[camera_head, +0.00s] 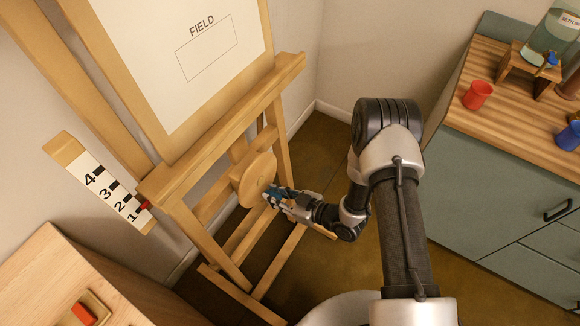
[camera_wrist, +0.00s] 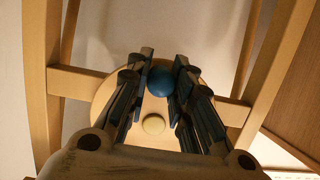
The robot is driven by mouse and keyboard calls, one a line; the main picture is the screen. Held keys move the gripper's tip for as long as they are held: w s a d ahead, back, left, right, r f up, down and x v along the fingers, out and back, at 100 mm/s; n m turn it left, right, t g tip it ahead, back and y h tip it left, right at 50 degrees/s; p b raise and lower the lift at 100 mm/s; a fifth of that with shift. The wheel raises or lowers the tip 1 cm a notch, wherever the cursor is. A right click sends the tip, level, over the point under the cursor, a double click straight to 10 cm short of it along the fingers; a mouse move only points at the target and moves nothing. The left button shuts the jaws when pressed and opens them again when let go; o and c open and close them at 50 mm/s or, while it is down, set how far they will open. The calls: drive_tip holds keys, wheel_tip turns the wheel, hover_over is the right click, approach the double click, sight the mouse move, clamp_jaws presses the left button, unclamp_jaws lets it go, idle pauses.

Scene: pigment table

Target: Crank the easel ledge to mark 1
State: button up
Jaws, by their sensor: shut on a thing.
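The easel's round wooden crank wheel (camera_head: 259,172) is mounted low on the easel frame. It also shows in the wrist view (camera_wrist: 112,96), with a pale hub at its middle. A blue crank knob (camera_wrist: 160,82) stands off the wheel, above the hub in that view. My gripper (camera_head: 272,194) is at the wheel's lower right edge, its fingers shut on the blue knob. The easel ledge (camera_head: 225,125) carries a white canvas. A scale board (camera_head: 88,172) numbered 1 to 4 stands to the left. A red pointer (camera_head: 146,205) is close to mark 1; exact alignment is too small to tell.
A wooden table (camera_head: 50,275) with a red block in a small tray is at lower left. A green cabinet (camera_head: 480,190) with a red cup (camera_head: 477,95), a blue cup (camera_head: 569,136) and a jar stands at right. Easel legs flank the wheel.

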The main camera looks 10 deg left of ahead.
drive_tip(key=shift+s+a+r, duration=0.2)
drive_tip(key=shift+s+a, duration=0.05)
drive_tip(key=shift+s, duration=0.2)
idle(0.3)
drive_tip(key=o, duration=1.2)
drive_tip(key=shift+d+f, duration=0.1)
drive_tip(key=shift+f, duration=0.05)
drive_tip(key=shift+c, duration=0.2)
drive_tip(key=s+d+p, duration=0.1)
drive_tip(key=s+d, duration=0.2)
drive_tip(key=d, duration=0.5)
drive_tip(key=shift+d+r, duration=0.25)
drive_tip(key=shift+r, duration=0.2)
